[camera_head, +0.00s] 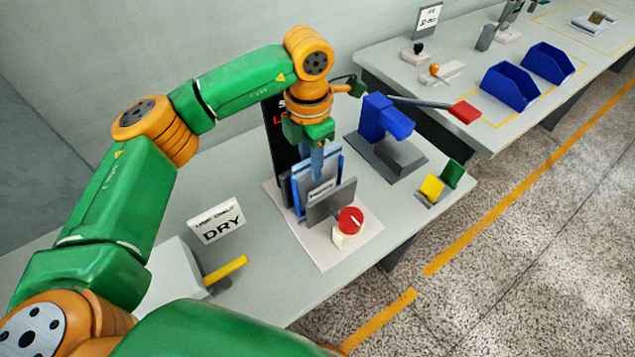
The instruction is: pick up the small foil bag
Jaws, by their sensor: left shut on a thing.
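My left gripper (318,172) points down into the slot of a small stand with upright plates (332,203) in the middle of the near table. Its narrow fingers are shut on a thin, bluish-grey sheet-like thing (305,172), which looks like the small foil bag. The bag is upright between the plates, and its lower part is hidden behind the front grey plate. A small printed label shows at the front of the stand. I cannot tell whether the bag is clear of the stand's bottom. My right gripper is not in view.
A red round knob (350,220) stands just in front of the stand. A blue device (383,119) is behind right, a yellow and green piece (433,188) at the right edge. A "DRY" sign (217,220) stands left. The far table holds blue bins (511,87).

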